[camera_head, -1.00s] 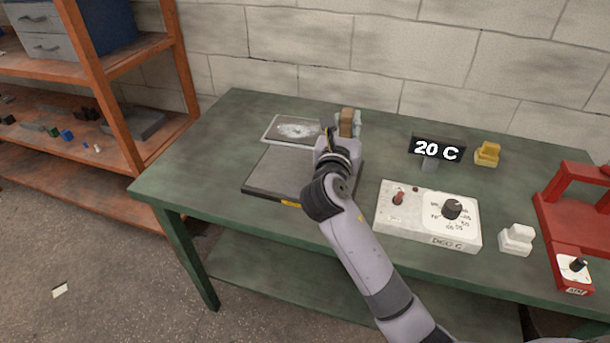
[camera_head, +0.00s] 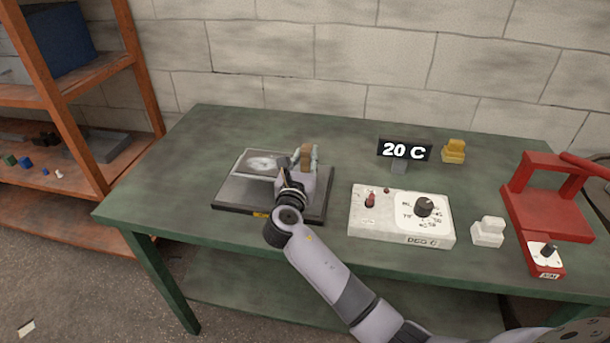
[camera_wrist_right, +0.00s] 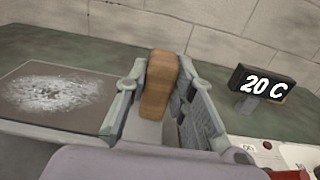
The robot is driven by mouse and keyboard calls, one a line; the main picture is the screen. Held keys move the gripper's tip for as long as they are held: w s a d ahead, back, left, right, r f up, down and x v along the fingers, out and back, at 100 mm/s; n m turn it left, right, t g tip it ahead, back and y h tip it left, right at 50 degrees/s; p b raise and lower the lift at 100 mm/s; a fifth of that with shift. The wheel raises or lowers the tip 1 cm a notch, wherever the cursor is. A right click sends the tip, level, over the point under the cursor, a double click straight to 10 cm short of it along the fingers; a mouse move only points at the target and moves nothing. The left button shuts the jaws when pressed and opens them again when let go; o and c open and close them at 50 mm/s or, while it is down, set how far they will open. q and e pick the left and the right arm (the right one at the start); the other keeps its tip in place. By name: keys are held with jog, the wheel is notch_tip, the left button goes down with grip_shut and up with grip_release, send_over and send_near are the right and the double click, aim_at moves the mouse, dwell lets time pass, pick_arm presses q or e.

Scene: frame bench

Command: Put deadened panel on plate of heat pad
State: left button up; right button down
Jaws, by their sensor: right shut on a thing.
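The deadened panel (camera_head: 258,163) is a thin dark sheet with a pale rim and a white speckled patch. It also shows at the left in the right wrist view (camera_wrist_right: 60,92). My right gripper (camera_head: 305,160) is shut on the panel's brown grip block (camera_wrist_right: 160,85), which stands between the fingers. The panel overlaps the back left part of the heat pad's dark flat plate (camera_head: 235,196) in the head view. I cannot tell whether it touches the plate or hangs above it. My right wrist hides part of the plate. My left gripper is not in view.
A white control box (camera_head: 385,222) with a red switch and black knob stands right of the plate. Behind it is a display (camera_head: 404,150) reading 20 C. A yellow block (camera_head: 453,151), white block (camera_head: 488,232) and red frame (camera_head: 545,205) stand farther right. The bench's left end is clear.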

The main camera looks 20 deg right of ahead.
notch_tip(320, 180, down, 5)
jog(key=shift+f, duration=0.1)
dwell(0.3)
jog(key=c, duration=1.4)
grip_release()
jog(key=shift+o, duration=0.2)
jog(key=shift+s+a, duration=0.2)
jog(key=shift+s, duration=0.1)
jog(key=b+v, duration=0.1)
jog(key=v, duration=1)
jog(key=shift+s+a+b, duration=0.1)
jog(key=shift+s+b, duration=0.05)
jog(key=shift+b, duration=0.15)
